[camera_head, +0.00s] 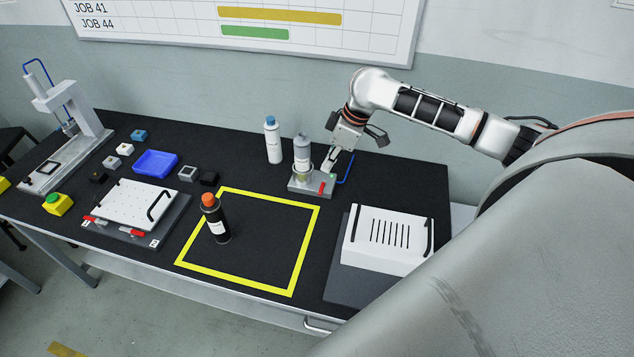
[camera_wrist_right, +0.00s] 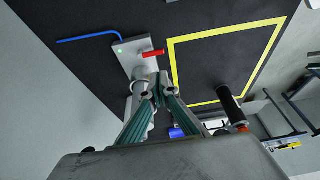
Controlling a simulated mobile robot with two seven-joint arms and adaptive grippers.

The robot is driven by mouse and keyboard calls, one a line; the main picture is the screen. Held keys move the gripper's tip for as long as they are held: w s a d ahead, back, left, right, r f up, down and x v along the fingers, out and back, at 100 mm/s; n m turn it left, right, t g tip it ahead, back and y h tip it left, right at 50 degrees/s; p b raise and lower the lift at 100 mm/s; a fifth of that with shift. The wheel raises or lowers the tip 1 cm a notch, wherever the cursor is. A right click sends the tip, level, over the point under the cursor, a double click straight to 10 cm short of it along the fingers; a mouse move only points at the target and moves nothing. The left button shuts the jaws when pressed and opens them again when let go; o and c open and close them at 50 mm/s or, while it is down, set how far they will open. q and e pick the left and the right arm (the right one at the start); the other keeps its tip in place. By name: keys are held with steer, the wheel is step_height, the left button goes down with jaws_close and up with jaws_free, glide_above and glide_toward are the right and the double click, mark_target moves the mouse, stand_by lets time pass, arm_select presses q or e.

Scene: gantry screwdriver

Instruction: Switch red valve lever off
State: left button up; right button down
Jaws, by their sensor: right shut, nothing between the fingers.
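The red valve lever (camera_head: 321,187) sits on a small grey metal base (camera_head: 302,187) near the back of the black table. In the right wrist view the lever (camera_wrist_right: 153,53) sticks out sideways from the base's edge toward the yellow outline. My right gripper (camera_head: 328,165) is shut and empty, just above and behind the lever. In the wrist view its fingertips (camera_wrist_right: 158,88) are together, apart from the lever. My left gripper is not in view.
A blue hose (camera_head: 348,168) rises beside the base. A white bottle with a blue cap (camera_head: 272,140) stands to the left. An orange-capped black bottle (camera_head: 216,220) stands at the yellow outline (camera_head: 305,247). A white vented box (camera_head: 388,240) is at right. The outlined area is mostly clear.

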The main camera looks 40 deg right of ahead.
mark_target(322, 188)
steer(key=x, duration=0.8)
steer(key=shift+w+a+f, duration=0.1)
steer(key=shift+f, duration=0.25)
steer(key=shift+w+a+f, duration=0.1)
steer(key=shift+w+f, duration=0.05)
steer(key=shift+f, duration=0.45)
